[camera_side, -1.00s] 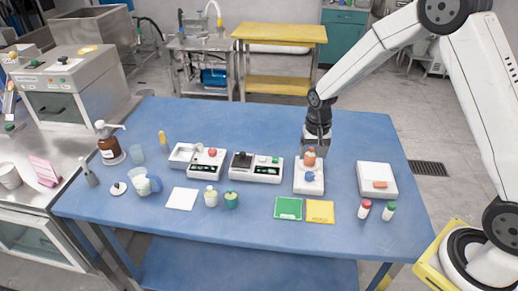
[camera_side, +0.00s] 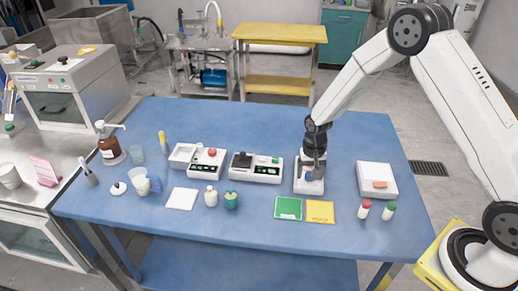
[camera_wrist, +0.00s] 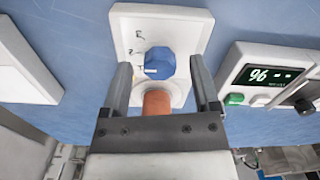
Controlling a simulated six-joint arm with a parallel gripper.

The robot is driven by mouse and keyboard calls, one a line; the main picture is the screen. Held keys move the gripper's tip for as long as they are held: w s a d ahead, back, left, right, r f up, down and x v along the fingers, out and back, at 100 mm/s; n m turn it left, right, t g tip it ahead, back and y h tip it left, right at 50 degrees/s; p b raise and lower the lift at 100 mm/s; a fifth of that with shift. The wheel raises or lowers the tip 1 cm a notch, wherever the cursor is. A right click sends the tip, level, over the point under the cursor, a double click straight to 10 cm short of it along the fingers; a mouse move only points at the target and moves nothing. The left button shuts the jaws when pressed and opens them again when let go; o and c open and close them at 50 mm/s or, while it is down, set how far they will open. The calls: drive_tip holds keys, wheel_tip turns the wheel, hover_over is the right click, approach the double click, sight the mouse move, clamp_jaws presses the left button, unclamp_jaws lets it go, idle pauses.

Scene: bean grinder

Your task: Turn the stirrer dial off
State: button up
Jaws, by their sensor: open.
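The stirrer (camera_side: 301,188) is a white box on the blue table, with its face filling the upper middle of the wrist view (camera_wrist: 192,27). Its blue dial (camera_wrist: 160,61) has a white mark at the left of its rim, beside small printed marks. The dial also shows in the side view (camera_side: 308,176), partly covered by my gripper. My gripper (camera_wrist: 161,70) is open, pointing down, with one finger on each side of the dial. I cannot tell whether either finger touches it.
A white device with a lit display (camera_wrist: 268,72) stands beside the stirrer, left of it in the side view (camera_side: 256,168). A white scale (camera_side: 377,178) lies to the right. Green (camera_side: 288,208) and yellow (camera_side: 320,211) cards lie in front.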

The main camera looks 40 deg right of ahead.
clamp_jaws()
idle(0.3)
drive_tip(key=shift+n, duration=0.5)
drive_tip(key=n, duration=0.3)
drive_tip(key=shift+n, duration=0.4)
drive_tip(key=n, duration=1.3)
